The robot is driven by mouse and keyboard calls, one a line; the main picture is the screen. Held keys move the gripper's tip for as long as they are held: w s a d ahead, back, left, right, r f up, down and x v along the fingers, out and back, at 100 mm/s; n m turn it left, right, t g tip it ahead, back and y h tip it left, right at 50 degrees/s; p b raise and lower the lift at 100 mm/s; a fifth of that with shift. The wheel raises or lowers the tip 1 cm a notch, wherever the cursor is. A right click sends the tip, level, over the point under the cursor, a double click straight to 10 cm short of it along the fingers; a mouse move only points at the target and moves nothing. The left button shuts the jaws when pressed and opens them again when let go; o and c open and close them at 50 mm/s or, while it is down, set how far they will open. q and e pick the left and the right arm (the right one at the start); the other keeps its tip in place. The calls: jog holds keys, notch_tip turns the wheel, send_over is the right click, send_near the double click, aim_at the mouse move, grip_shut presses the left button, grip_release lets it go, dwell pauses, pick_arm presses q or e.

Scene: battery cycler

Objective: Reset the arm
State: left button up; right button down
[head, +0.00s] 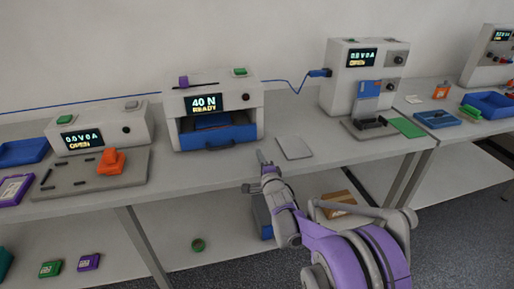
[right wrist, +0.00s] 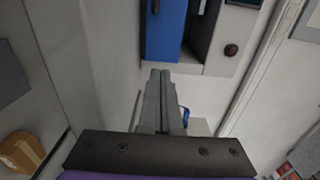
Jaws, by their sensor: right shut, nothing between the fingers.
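My right gripper (head: 262,159) is in front of the bench's front edge in the head view, below the press-like machine (head: 213,110) that reads "40 N READY". In the right wrist view its fingers (right wrist: 160,76) are closed together with nothing between them. They point toward the blue drawer front (right wrist: 165,28) of that machine and appear apart from it. My purple and grey right arm (head: 345,255) reaches up from the lower right of the head view. My left gripper is not in view.
The bench (head: 310,170) carries a tester (head: 100,128) reading "0.0 V 0 A OPEN", an orange clamp (head: 111,160), a grey plate (head: 294,148) and a taller machine (head: 362,80). A cardboard box (head: 337,203) sits on the lower shelf. A blue cable runs along the wall.

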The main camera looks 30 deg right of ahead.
jog(key=v, duration=0.3)
jog(key=shift+s+r, duration=0.15)
jog(key=shift+s+a+r, duration=0.1)
jog(key=shift+s+a, duration=0.05)
jog(key=s+a+n+g+y+p, duration=0.1)
jog(key=s+a+n+g+p, duration=0.2)
jog(key=s+n, duration=0.4)
jog(key=s+a+n+g+y+p, duration=0.1)
jog(key=s+a+n+g+p, duration=0.2)
jog(key=s, duration=1.3)
jog(key=s+a+n+g+y+p, duration=0.2)
jog(key=s+a+n+g+p, duration=0.2)
jog(key=s+a+n, duration=0.6)
jog(key=shift+s+a+n+g, duration=0.3)
jog(key=shift+s+a+g, duration=0.45)
jog(key=shift+s+g, duration=0.35)
